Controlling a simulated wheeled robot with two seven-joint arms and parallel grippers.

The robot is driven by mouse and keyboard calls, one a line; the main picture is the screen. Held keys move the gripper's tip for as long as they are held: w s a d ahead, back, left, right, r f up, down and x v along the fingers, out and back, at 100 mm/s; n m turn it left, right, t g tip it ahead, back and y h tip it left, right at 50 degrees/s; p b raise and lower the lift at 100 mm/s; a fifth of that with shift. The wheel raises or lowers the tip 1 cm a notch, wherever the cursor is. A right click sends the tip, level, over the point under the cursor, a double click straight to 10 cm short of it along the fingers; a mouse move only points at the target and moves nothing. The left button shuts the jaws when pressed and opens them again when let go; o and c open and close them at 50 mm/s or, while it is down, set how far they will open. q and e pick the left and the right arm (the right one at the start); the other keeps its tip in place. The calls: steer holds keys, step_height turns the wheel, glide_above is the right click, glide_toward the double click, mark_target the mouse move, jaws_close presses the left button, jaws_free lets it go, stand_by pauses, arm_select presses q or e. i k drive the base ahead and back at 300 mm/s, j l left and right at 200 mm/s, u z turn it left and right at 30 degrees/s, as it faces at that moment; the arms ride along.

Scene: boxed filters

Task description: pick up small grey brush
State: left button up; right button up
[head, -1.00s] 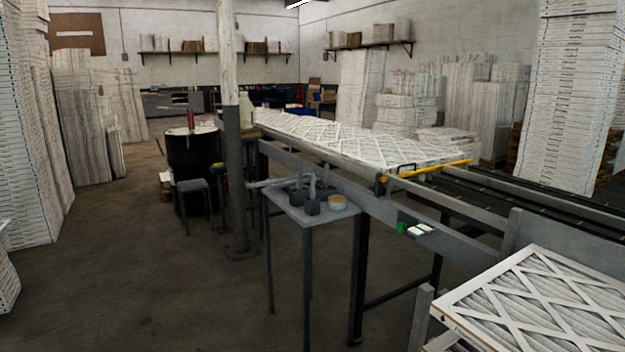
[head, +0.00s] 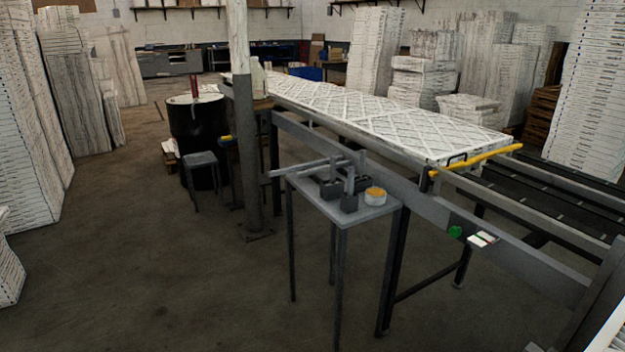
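A small grey table (head: 373,210) stands in the middle of the head view, beside the conveyor frame. On it are several small dark grey items (head: 349,203) with upright handles, close together. The small grey brush may be among them, but they are too small and dark to tell which one it is. A grey bar-like piece (head: 300,167) sticks out past the table's left edge. A round tub with an orange top (head: 375,196) stands to the right of the grey items. Neither of my grippers is in view.
A long conveyor (head: 480,190) carrying white filters (head: 370,115) runs behind the table. A pillar (head: 245,150), a stool (head: 201,160) and a black drum (head: 196,130) stand to the left. Floor is clear in front and left of the table.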

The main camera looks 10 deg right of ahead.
mark_target(350, 170)
steer(key=i+j+z, duration=0.1)
steer(key=i+z, duration=0.15)
steer(key=i, duration=0.2)
steer(key=i+j+z, duration=0.25)
steer(key=i, duration=0.2)
